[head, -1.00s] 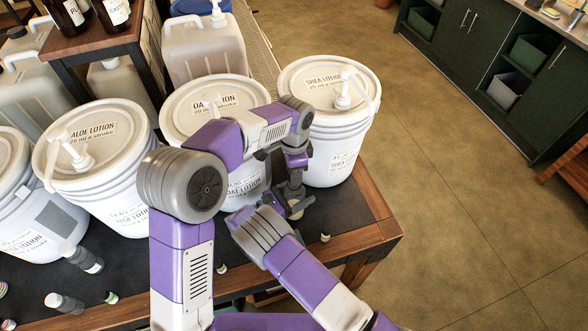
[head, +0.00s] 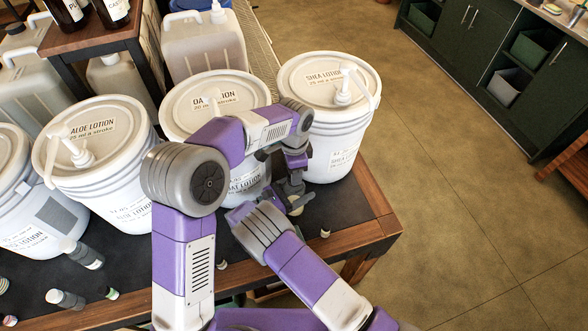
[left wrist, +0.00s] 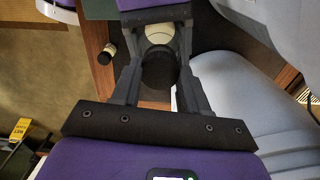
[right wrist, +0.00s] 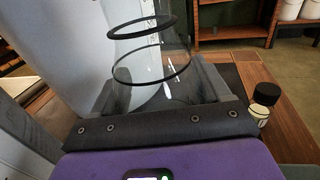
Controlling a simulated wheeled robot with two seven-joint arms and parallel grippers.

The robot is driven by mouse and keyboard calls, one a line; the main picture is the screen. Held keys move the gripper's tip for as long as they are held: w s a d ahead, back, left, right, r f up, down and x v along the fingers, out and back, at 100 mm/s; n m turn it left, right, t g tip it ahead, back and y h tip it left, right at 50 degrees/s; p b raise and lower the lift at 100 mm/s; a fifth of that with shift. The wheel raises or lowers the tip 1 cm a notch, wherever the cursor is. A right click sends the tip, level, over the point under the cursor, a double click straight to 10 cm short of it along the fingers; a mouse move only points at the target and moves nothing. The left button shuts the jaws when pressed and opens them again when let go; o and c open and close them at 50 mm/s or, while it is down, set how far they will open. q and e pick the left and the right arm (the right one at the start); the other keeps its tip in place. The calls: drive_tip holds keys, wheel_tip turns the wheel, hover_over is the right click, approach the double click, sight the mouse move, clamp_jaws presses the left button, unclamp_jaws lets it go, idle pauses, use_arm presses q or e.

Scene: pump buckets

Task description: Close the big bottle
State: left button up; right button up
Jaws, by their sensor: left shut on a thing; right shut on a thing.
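The big bottle (right wrist: 150,55) is clear with two black rings, and it stands between the fingers of my right gripper in the right wrist view. In the head view my right gripper (head: 238,212) is low in front of the oat lotion bucket, and the bottle is mostly hidden. My left gripper (head: 294,192) points down just right of it. In the left wrist view it is shut on a dark round cap (left wrist: 158,72). A pale round part (left wrist: 160,33) shows just beyond the cap. I cannot tell whether the cap touches the bottle's mouth.
White pump buckets, among them aloe (head: 95,130), oat (head: 210,95) and shea (head: 325,75), line the table's (head: 375,230) back. A small bottle (head: 325,231) stands near its right end; several more stand at the left. Open floor lies to the right.

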use_arm(q)
drive_tip(key=shift+f, duration=0.55)
use_arm(e)
clamp_jaws()
use_arm(q)
drive_tip(key=m, duration=0.6)
drive_tip(key=shift+m, duration=0.3)
drive_tip(key=o, duration=1.1)
drive_tip(key=shift+r, duration=2.25)
drive_tip(key=shift+c, duration=0.4)
